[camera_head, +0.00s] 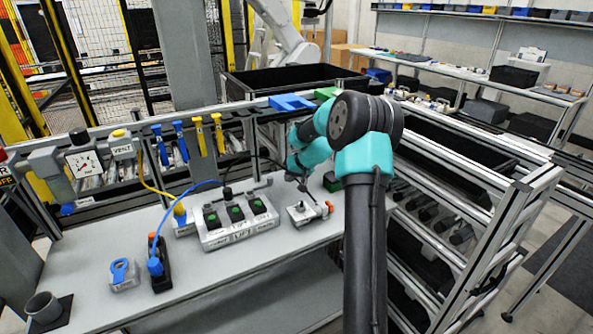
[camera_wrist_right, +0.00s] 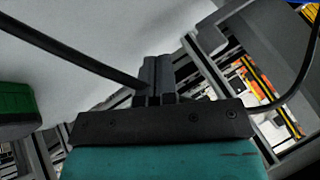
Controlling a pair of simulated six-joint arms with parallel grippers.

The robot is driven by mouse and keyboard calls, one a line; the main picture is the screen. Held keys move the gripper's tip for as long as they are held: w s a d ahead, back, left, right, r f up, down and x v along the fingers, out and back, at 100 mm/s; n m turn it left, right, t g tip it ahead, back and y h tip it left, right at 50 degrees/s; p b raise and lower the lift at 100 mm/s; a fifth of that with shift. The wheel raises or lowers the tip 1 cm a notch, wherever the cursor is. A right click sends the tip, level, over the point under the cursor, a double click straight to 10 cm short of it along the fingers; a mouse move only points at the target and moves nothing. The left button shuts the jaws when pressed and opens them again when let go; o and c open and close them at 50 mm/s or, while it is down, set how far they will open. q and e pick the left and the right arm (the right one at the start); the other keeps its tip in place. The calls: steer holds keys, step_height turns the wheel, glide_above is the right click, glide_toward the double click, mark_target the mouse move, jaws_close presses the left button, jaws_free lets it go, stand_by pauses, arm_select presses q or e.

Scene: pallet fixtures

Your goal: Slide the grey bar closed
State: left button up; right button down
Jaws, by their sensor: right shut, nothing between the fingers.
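My right gripper (camera_head: 302,182) comes down above the worktable, near a small grey latch-like fixture (camera_head: 305,212) with a round knob and a red-tipped end. Its fingers show pressed together and empty in the right wrist view (camera_wrist_right: 158,78). I cannot tell for certain which part is the grey bar; it may belong to this small fixture. I cannot tell whether the gripper touches the fixture. To its left stands a grey block (camera_head: 236,220) with green-topped inserts and raised posts. My left gripper does not show.
A black stand with a blue cable (camera_head: 158,268), a blue-handled padlock-like piece (camera_head: 121,273) and a grey cup (camera_head: 43,307) stand at the left. The table's front strip (camera_head: 240,285) is clear.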

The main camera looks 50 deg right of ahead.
mark_target(272, 180)
steer(key=shift+w+a+r, duration=0.15)
steer(key=shift+w+a, duration=1.05)
steer(key=shift+a, duration=0.25)
steer(key=shift+w+a, duration=0.25)
steer(key=shift+a, duration=0.3)
steer(key=shift+w+a, duration=0.2)
steer(key=shift+a, duration=0.35)
